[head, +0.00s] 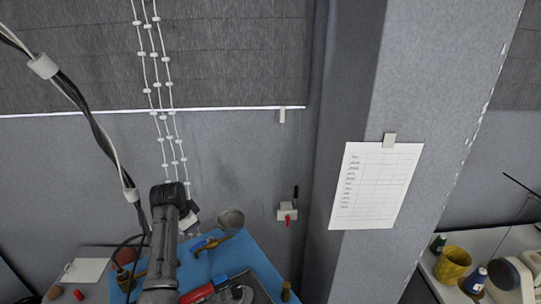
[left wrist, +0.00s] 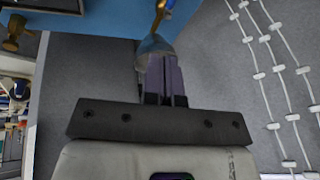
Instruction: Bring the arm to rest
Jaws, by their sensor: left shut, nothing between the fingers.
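My left arm (head: 168,235) rises from the bottom of the head view, over the left part of the blue cloth table (head: 250,258). In the left wrist view my left gripper (left wrist: 165,60) is shut, with its fingers together and nothing visible between them. A grey-blue scoop-like thing with a brass handle (left wrist: 158,22) shows just past the fingertips at the blue table edge; I cannot tell whether it touches them. In the head view I cannot make out the fingers clearly. My right gripper is in neither view.
A metal bowl-shaped ladle (head: 230,220) and a red tool (head: 197,293) are on the blue table right of my arm. A grey pillar with a paper sheet (head: 376,186) stands to the right. White beaded cords (head: 160,85) hang behind the arm. A yellow pot (head: 452,264) stands far right.

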